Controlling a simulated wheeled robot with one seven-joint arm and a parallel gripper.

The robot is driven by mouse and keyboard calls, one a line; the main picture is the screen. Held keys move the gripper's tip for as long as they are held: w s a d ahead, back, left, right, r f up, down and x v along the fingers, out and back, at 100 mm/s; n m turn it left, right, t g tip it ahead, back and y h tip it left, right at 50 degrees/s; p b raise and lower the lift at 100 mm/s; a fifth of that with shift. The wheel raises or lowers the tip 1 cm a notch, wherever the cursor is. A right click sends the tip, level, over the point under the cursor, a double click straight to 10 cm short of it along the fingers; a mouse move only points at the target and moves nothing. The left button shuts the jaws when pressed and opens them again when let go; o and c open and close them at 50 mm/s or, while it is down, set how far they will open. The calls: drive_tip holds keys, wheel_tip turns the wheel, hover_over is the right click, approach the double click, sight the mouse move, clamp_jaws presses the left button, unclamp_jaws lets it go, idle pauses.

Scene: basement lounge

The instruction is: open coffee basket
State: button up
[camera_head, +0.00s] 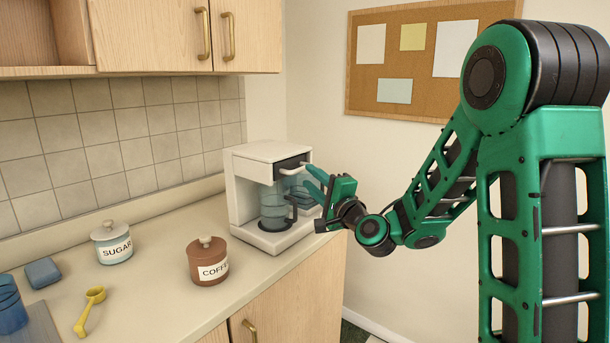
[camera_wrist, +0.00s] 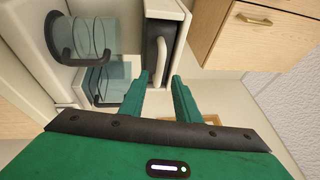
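The white coffee maker (camera_head: 247,190) stands at the right end of the counter. Its dark coffee basket (camera_head: 287,163) is at the upper front, seated in the housing, with a pale handle (camera_head: 291,171). In the wrist view the basket front (camera_wrist: 152,47) and its handle (camera_wrist: 161,58) lie just beyond my fingertips, roughly in line with the gap. My gripper (camera_head: 309,179) is open and empty, at the right of the handle; its green fingers also show in the wrist view (camera_wrist: 160,79). I see no contact with the handle. The glass carafe (camera_head: 273,208) sits below the basket.
A brown coffee jar (camera_head: 207,264), a white sugar jar (camera_head: 113,244), a yellow scoop (camera_head: 89,310), a blue sponge (camera_head: 43,272) and a blue cup (camera_head: 10,307) are on the counter (camera_head: 160,285). Wall cabinets (camera_head: 160,35) hang above.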

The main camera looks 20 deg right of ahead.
sight(279, 164)
drive_tip(key=shift+x, duration=2.4)
clamp_jaws()
